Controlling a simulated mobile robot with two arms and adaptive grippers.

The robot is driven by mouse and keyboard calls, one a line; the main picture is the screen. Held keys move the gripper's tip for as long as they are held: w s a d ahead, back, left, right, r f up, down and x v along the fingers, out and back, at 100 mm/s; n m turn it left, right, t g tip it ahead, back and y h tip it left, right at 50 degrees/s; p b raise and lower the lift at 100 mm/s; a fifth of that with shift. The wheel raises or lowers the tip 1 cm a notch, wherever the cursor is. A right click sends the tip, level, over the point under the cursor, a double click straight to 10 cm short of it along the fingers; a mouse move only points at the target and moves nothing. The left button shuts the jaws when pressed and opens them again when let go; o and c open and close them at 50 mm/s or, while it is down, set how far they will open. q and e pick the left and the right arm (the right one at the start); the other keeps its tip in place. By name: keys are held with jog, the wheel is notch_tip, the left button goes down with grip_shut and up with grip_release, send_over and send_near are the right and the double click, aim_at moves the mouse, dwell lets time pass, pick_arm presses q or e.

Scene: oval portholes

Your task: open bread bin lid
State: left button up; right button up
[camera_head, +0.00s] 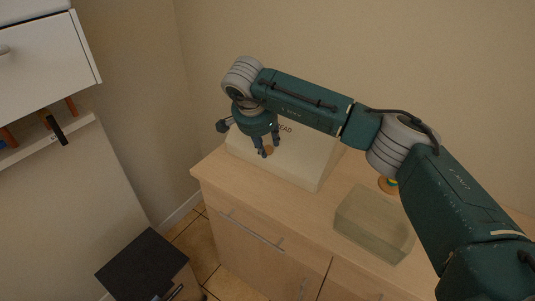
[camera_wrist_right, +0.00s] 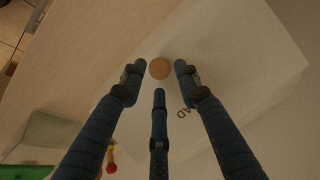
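The cream bread bin (camera_head: 305,158) stands on the wooden counter at the back, partly covered by my right arm. Part of its dark lettering shows. A round wooden knob (camera_head: 267,150) is on its front; it also shows in the right wrist view (camera_wrist_right: 160,68). My right gripper (camera_head: 266,153) is at the knob. In the right wrist view its fingers (camera_wrist_right: 158,76) are spread, with the knob between and just beyond the tips. I cannot tell whether any finger touches it. The bin looks closed. My left gripper is not in view.
A translucent greenish box (camera_head: 374,224) stands on the counter (camera_head: 290,206) to the right of the bin. A small colourful object (camera_head: 388,185) is behind it, partly hidden by my arm. A white cabinet (camera_head: 45,60) hangs at left; a dark-topped bin (camera_head: 143,262) stands on the floor.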

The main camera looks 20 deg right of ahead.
jog(key=shift+b+x, duration=0.4)
jog(key=shift+x, duration=0.75)
jog(key=shift+d+f, duration=0.1)
jog(key=shift+f, duration=0.05)
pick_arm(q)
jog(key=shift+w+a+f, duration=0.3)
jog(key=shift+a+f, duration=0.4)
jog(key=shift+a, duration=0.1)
pick_arm(e)
grip_shut()
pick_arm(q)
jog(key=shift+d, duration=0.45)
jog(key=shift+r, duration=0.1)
